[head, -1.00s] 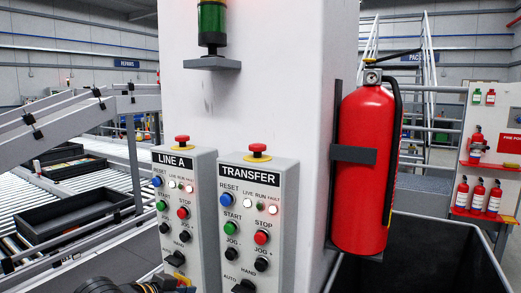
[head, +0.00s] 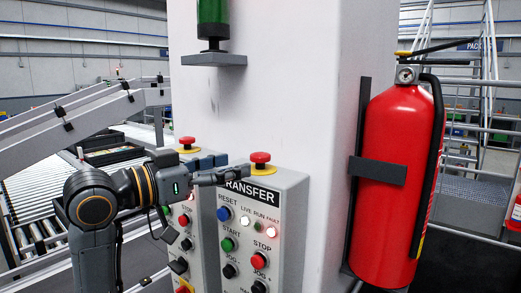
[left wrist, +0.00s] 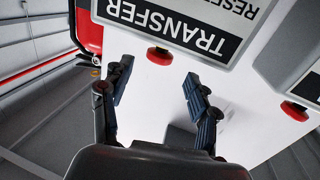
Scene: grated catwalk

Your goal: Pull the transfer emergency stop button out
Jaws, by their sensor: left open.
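The transfer emergency stop button (head: 260,158) is a red mushroom head on a yellow collar, on top of the grey TRANSFER box (head: 292,200). My left gripper (head: 236,169) reaches in from the left, its fingers close to the button's left side and partly over the box's top edge. In the left wrist view the button (left wrist: 159,55) shows upside down, just beyond and between the spread fingertips of my left gripper (left wrist: 157,80). The fingers are open with nothing between them; I cannot tell exactly how far off the button is. My right gripper is not in view.
The LINE A box stands left of TRANSFER, mostly behind my arm; its red stop button (head: 187,142) shows above. A pale column (head: 290,80) rises behind both boxes. A red fire extinguisher (head: 400,180) hangs at the right. A conveyor (head: 45,185) lies at the left.

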